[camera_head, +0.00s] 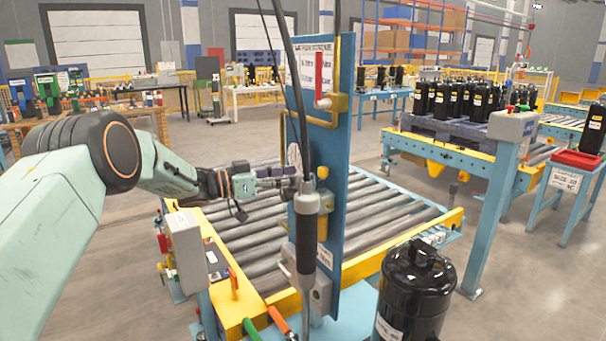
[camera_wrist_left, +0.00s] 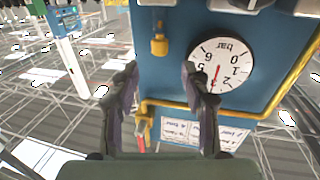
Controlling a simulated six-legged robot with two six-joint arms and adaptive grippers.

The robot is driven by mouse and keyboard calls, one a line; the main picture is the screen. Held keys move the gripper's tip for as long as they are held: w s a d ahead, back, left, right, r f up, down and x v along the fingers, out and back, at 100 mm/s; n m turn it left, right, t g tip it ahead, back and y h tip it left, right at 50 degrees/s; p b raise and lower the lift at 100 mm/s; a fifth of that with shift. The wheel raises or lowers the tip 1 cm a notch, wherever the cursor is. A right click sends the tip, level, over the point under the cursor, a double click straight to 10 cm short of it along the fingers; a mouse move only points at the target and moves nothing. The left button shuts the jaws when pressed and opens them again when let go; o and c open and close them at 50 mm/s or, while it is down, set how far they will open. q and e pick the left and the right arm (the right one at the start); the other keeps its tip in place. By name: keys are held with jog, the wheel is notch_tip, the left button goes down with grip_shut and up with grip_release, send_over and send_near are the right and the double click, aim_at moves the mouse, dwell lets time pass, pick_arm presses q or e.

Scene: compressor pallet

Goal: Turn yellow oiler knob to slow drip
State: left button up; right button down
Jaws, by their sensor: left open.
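The oiler, with its yellow knob (camera_head: 323,171) on top and yellowish body below, is mounted on the blue panel (camera_head: 346,150). In the left wrist view, a small yellow knob-like part (camera_wrist_left: 158,46) sits on the panel beyond the fingers and slightly above the gap between the tips. My left gripper (camera_head: 290,178) is at the panel's left side, partly hidden by a hanging tool. In the wrist view its two fingers (camera_wrist_left: 160,75) are spread, with nothing between them and apart from the knob. My right gripper is not seen.
A white pressure gauge (camera_wrist_left: 222,66) is close beside one fingertip. A yellow pipe (camera_wrist_left: 225,112) crosses the panel nearby. The black hanging tool (camera_head: 306,238) and its cable hang in front of the panel. A roller conveyor (camera_head: 245,235) and black compressor (camera_head: 415,295) stand around it.

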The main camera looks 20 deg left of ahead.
pick_arm(q)
jog(key=shift+s+a, duration=0.4)
jog(key=shift+s, duration=0.1)
jog(key=shift+a, duration=0.15)
